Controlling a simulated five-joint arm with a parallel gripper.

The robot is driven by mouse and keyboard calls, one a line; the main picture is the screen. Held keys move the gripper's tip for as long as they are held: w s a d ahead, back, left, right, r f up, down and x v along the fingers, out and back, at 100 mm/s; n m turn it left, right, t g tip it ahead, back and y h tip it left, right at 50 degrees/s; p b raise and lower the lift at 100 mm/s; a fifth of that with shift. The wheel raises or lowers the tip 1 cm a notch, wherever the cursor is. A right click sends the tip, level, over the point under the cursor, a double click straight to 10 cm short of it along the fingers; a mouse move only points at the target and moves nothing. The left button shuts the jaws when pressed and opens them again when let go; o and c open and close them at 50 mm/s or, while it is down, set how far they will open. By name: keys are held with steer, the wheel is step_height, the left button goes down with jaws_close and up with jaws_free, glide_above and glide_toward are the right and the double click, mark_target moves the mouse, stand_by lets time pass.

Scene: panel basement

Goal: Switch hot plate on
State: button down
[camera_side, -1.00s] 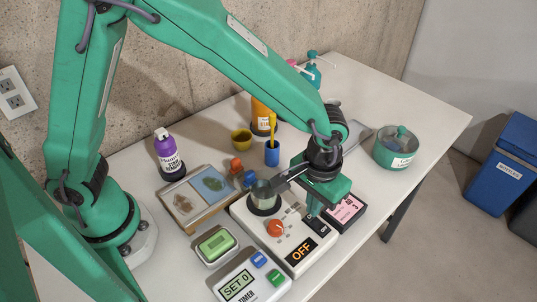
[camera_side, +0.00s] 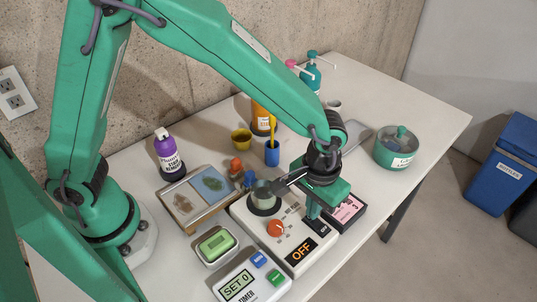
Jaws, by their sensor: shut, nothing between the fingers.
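The hot plate (camera_side: 250,222) is a white box on the table with an orange knob (camera_side: 275,228) on top. Its black front label (camera_side: 301,251) reads OFF in orange letters. A small grey metal pot (camera_side: 263,194) sits on its dark round burner. My gripper (camera_side: 312,215) points down over the right part of the hot plate, right of the knob. Its fingers are shut and empty, close to the dark switch (camera_side: 321,227) marked ON. I cannot tell whether they touch it.
A pink-labelled box (camera_side: 349,212) is right of the hot plate. A blue cup (camera_side: 272,154) and a green pot (camera_side: 396,150) stand behind. The table's right end is mostly clear.

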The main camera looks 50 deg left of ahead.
steer(key=shift+f, duration=0.45)
stand_by(0.4)
steer(key=shift+r, duration=3.55)
steer(key=s+a+r+t+h, duration=0.1)
steer(key=a+r, duration=0.4)
steer(key=a, duration=0.2)
steer(key=s+a+r+t, duration=0.1)
steer(key=a+r, duration=0.3)
steer(key=a, duration=0.3)
steer(key=s+a+r+t+y, duration=0.1)
steer(key=s+a+r+t, duration=0.2)
steer(key=s+a, duration=0.6)
steer(key=a, duration=0.3)
steer(key=shift+s+r+t, duration=0.15)
steer(key=shift+r+t, duration=0.05)
steer(key=shift+t, duration=0.1)
